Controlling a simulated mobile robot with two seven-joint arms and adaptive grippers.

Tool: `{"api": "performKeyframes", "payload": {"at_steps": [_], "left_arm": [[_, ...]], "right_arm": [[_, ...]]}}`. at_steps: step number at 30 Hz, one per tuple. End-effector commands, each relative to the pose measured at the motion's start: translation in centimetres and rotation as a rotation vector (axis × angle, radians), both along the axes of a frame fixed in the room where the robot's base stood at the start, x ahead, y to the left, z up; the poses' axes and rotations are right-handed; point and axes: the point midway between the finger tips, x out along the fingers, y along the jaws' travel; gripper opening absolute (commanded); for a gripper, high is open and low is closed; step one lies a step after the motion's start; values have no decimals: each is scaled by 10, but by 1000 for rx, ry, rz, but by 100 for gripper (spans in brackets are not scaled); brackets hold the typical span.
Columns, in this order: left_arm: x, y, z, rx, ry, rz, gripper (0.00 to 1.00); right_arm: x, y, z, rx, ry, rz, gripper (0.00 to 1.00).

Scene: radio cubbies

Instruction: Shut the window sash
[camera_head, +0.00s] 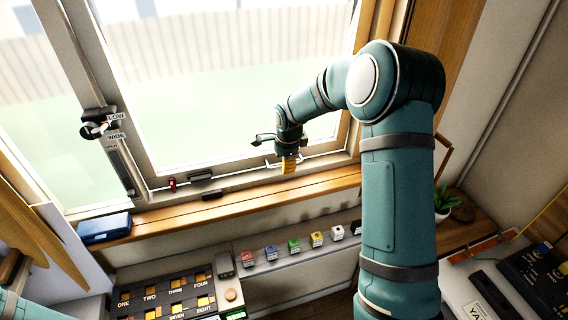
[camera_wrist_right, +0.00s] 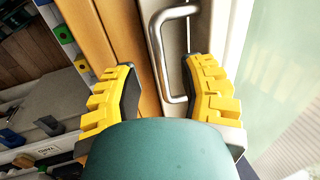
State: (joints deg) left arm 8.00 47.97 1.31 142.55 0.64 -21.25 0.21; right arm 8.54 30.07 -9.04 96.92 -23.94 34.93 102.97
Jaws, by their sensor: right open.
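The window sash (camera_head: 152,152) is a pale frame around a large clear pane in the head view. I cannot tell how far it stands open. A bent metal handle (camera_wrist_right: 157,48) is on its frame in the right wrist view. My right gripper (camera_head: 288,166) is at the sash's lower rail, near its right end. In the wrist view its yellow fingers (camera_wrist_right: 163,80) are spread, one on each side of the handle, with no clear grip on it. My left gripper is out of view; only a bit of my left arm shows at the bottom left.
A stay marked LOW and WIDE (camera_head: 101,124) is on the left frame. A red catch (camera_head: 172,184) and dark latch (camera_head: 200,176) are on the lower rail. A blue case (camera_head: 104,228) lies on the wooden sill (camera_head: 240,205). Coloured blocks (camera_head: 294,244) line a shelf below. A plant (camera_head: 446,199) stands right.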

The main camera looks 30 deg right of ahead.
Motion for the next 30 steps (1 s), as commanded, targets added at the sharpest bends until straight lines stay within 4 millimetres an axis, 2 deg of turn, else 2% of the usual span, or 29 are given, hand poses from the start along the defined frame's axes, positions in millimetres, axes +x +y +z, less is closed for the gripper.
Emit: {"api": "performKeyframes", "payload": {"at_steps": [9, 15, 21, 30], "left_arm": [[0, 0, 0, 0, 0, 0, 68], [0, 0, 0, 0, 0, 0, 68], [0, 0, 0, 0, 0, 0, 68], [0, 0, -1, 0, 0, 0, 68]], "right_arm": [[-16, 4, 64, -1, -6, 1, 41], [-24, 6, 91, -1, -4, 1, 41], [-26, 7, 100, 0, -2, 1, 41], [-26, 6, 100, -1, -2, 1, 41]]}}
